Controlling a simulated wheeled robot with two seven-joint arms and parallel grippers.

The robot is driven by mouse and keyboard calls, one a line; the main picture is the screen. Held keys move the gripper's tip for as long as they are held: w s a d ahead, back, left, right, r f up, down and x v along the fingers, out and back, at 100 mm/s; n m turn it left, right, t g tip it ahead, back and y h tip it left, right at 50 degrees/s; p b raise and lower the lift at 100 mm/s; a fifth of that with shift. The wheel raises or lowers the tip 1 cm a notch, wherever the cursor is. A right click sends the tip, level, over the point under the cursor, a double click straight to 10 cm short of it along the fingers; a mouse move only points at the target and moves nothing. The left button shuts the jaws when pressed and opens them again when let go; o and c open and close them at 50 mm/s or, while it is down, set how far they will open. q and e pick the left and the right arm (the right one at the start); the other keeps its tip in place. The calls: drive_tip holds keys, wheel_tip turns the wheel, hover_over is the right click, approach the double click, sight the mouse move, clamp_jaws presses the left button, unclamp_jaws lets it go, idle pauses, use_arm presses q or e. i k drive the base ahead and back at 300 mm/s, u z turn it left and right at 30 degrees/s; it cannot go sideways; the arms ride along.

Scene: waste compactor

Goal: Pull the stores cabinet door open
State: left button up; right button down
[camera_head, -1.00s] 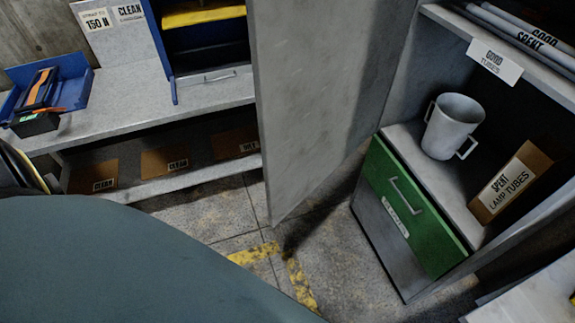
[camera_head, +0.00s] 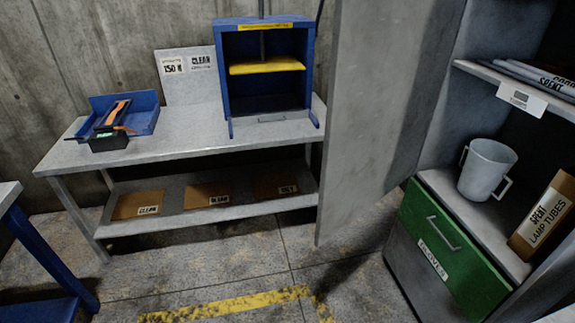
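The stores cabinet door (camera_head: 375,110) is a tall grey panel standing swung open at the left side of the cabinet. The cabinet (camera_head: 468,45) is open to view on the right. Its shelves hold tubes marked SPENT (camera_head: 540,76), a grey two-handled mug (camera_head: 487,168) and a brown box marked SPENT LAMP TUBES (camera_head: 545,213). A green drawer (camera_head: 450,252) with a handle is below. Neither of my grippers shows in the head view.
A grey bench (camera_head: 185,137) stands at the back left with a blue tray (camera_head: 140,112) and a blue compactor frame with a yellow plate (camera_head: 266,66). The floor (camera_head: 230,268) in front is clear, with yellow tape (camera_head: 230,304).

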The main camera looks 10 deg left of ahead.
sight(389, 59)
drive_tip(key=u, duration=0.5)
drive_tip(key=i, duration=0.45)
drive_tip(key=u, duration=0.25)
